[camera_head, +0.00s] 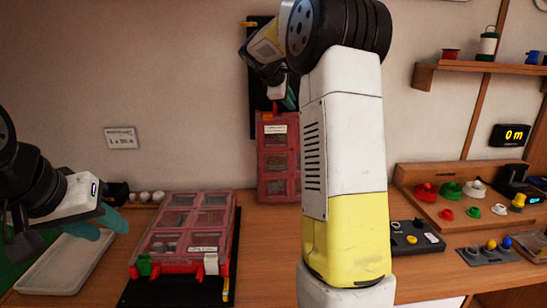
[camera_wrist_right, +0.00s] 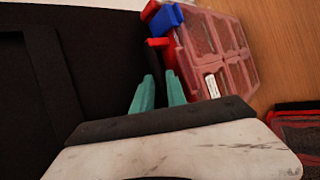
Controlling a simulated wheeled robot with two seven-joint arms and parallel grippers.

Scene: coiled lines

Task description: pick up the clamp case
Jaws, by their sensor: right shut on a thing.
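Two red compartment cases with clear lids are in view, and I cannot read their labels well enough to tell which is the clamp case. One red case (camera_head: 278,165) is upright in front of the black wall board; whether its bottom edge touches the table is unclear. My right gripper (camera_head: 289,97) is at its top, shut on its handle end. In the right wrist view the teal fingers (camera_wrist_right: 160,92) close near the blue and red latches of this case (camera_wrist_right: 220,50). The other red case (camera_head: 185,228) lies flat on a black mat. My left gripper (camera_head: 98,225) is open and empty beside it.
A pale tray (camera_head: 52,268) lies at the front left. A wooden stand with colored knobs (camera_head: 470,205) and a black plate with parts (camera_head: 415,237) are at the right. A wall shelf (camera_head: 485,69) is above. My right arm hides the middle of the table.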

